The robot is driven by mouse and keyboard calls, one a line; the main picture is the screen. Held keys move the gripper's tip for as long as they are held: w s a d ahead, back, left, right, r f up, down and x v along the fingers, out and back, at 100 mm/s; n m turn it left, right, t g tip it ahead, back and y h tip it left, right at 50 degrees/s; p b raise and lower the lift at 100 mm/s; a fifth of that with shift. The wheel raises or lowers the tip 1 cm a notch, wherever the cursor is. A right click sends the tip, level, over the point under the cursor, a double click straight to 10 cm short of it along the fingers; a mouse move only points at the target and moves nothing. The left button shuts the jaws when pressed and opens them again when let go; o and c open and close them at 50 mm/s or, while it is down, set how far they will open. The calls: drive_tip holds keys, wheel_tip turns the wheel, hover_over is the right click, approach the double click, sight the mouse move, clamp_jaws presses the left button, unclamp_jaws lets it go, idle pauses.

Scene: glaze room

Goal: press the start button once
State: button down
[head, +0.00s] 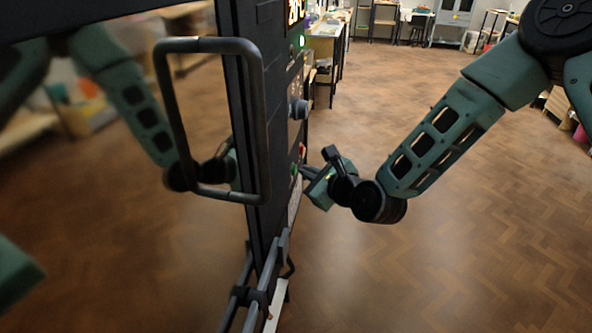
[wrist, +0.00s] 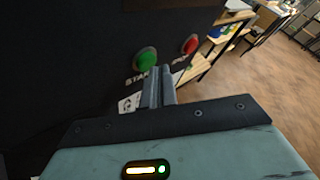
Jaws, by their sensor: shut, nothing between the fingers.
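The green start button (wrist: 146,59) is on a dark upright panel in the wrist view, with white lettering under it that begins "STA". A red button (wrist: 190,44) sits to its right. In the head view the panel is seen nearly edge-on; the red button (head: 302,149) shows above the green one (head: 294,170). My gripper (wrist: 163,72) is shut and empty. Its fingertips point at the panel just below and right of the green button. In the head view my gripper (head: 303,169) is close to the panel face; I cannot tell whether it touches.
A large door with a bar handle (head: 262,120) stands at the left and mirrors my arm. A grey knob (head: 299,109) juts out above the buttons. Rails (head: 262,290) stick out low by the panel. Wooden floor (head: 450,250) is open at the right; tables stand far back.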

drive_tip(key=shift+w+a, duration=0.1)
drive_tip(key=shift+a, duration=0.35)
idle(0.3)
drive_tip(key=shift+d, duration=0.9)
drive_tip(key=shift+s+d, duration=0.1)
drive_tip(key=shift+s, duration=0.1)
drive_tip(key=shift+s+d, duration=0.25)
drive_tip(key=shift+d, duration=0.95)
drive_tip(key=shift+s+d, duration=0.2)
drive_tip(key=shift+d, duration=0.95)
